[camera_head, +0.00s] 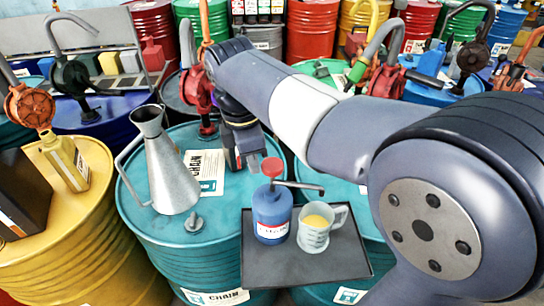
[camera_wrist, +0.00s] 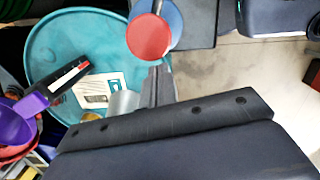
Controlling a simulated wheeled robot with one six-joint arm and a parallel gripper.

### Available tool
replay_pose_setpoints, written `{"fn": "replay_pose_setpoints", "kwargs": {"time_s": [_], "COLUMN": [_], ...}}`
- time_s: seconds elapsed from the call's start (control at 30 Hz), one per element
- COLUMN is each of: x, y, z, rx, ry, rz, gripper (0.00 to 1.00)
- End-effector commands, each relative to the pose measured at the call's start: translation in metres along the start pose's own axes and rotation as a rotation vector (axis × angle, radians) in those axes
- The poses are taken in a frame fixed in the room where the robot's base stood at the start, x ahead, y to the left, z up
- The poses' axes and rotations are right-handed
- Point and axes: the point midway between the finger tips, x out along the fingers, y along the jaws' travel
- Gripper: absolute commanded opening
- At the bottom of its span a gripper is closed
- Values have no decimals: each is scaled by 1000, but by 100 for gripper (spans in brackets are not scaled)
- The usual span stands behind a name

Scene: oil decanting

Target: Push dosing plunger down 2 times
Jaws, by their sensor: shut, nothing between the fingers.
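The dosing plunger has a red round head (camera_head: 272,167) on top of a blue bottle (camera_head: 272,215) with a white label and a dark spout pointing right. In the wrist view the red plunger head (camera_wrist: 149,37) shows from above, just past my fingertips. My gripper (camera_head: 249,162) is shut and empty, close to the left of the plunger head; I cannot tell whether they touch. In the wrist view my gripper (camera_wrist: 160,80) points toward the plunger. A clear measuring jug (camera_head: 314,238) with yellow liquid stands under the spout.
The bottle and jug stand on a dark tray (camera_head: 300,268). A metal oil can (camera_head: 168,170) stands left on the teal drum (camera_head: 140,222). A yellow bottle (camera_head: 66,160) is on the yellow drum (camera_head: 90,230). Several drums with hand pumps stand behind.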

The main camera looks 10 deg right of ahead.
Motion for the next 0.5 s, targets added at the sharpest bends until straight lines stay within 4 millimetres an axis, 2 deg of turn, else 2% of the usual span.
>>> {"fn": "replay_pose_setpoints", "kwargs": {"time_s": [0.27, 0.37, 0.5], "x": [-2, -14, -40], "y": [0, 1, 1], "z": [1, 1, 0], "rx": [1, 1, 0], "ry": [0, 0, 1], "rz": [2, 4, 6], "gripper": [0, 0, 0]}}
